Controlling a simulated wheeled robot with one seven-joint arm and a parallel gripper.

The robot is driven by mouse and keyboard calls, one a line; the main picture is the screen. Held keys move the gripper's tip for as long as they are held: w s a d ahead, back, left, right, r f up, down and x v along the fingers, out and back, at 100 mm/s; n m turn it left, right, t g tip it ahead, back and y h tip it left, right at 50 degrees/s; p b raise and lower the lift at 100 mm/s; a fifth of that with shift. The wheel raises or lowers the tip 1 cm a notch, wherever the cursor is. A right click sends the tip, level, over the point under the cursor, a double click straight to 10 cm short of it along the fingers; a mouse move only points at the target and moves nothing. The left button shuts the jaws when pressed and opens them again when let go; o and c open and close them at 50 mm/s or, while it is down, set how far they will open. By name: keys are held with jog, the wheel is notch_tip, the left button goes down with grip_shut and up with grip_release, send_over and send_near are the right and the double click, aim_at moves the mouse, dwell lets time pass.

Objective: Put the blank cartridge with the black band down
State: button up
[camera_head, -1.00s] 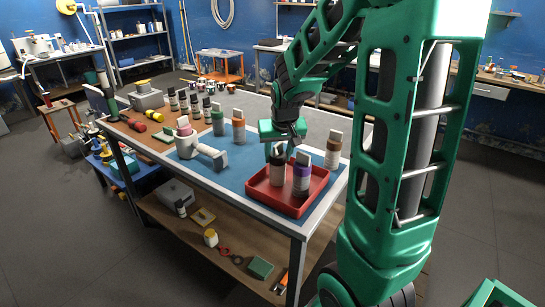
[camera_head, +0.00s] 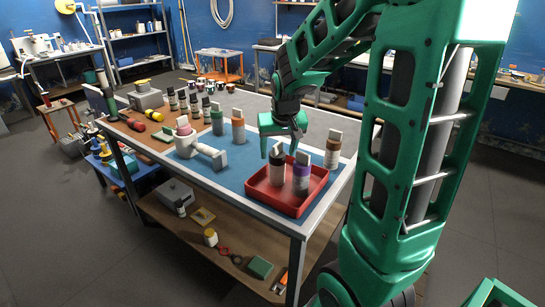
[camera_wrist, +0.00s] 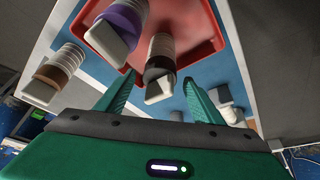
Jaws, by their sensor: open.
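The blank cartridge with the black band (camera_head: 277,168) stands upright in the red tray (camera_head: 259,197). It also shows in the wrist view (camera_wrist: 160,62), between the spread fingers and beyond their tips. A cartridge with a purple band (camera_head: 301,173) stands just right of it in the tray and shows in the wrist view (camera_wrist: 115,30). My gripper (camera_head: 281,152) is open, above and behind the black-banded cartridge. In the wrist view the fingers (camera_wrist: 160,90) are apart, with clear space between them and the cartridge.
A brown-banded cartridge (camera_head: 332,150) stands behind the tray at right. Orange (camera_head: 238,128) and green (camera_head: 218,122) banded cartridges stand left of my gripper. Several dark bottles stand farther back.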

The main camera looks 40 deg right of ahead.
jog(key=v, duration=0.9)
jog(key=s+a+f+g+y, duration=0.1)
jog(key=s+f+g, duration=0.1)
jog(key=s, duration=1)
jog(key=s+a+f+m+g+y, duration=0.1)
jog(key=s+f, duration=0.3)
jog(key=s, duration=0.9)
jog(key=shift+a+f+g, duration=0.25)
jog(key=shift+f+g, duration=0.1)
jog(key=shift+g, duration=0.15)
jog(key=shift+w, duration=0.1)
jog(key=shift+w+f, duration=0.25)
jog(key=shift+w, duration=0.5)
